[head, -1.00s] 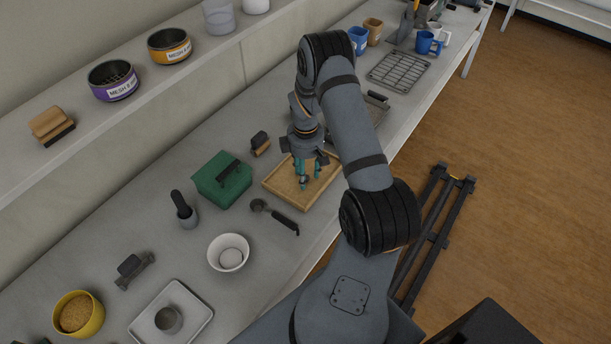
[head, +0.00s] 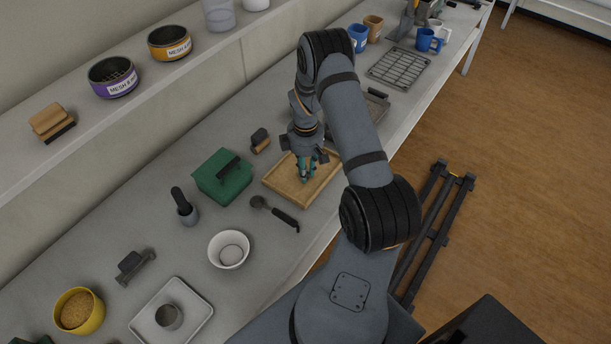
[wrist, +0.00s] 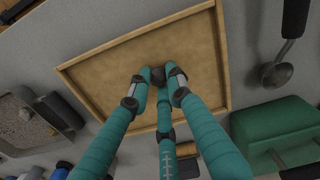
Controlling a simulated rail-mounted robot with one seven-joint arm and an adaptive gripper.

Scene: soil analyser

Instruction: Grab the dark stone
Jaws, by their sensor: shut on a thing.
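A shallow wooden tray (head: 281,188) lies on the bench below my gripper (head: 306,177). The tray also shows in the wrist view (wrist: 105,72). In the wrist view, the teal fingers of my gripper (wrist: 160,78) have their tips drawn together low over the tray floor. A small dark stone (wrist: 158,74) shows between the fingertips, mostly hidden by them. My gripper is shut on it. In the head view the fingers hide the stone. I cannot tell whether the stone still touches the tray floor.
A green box (head: 222,178) with a dark handle stands left of the tray. A dark-handled scoop (head: 275,213) lies near the tray's front left corner. A small brush (head: 260,141) sits behind the tray. A white bowl (head: 229,250) stands nearer the camera.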

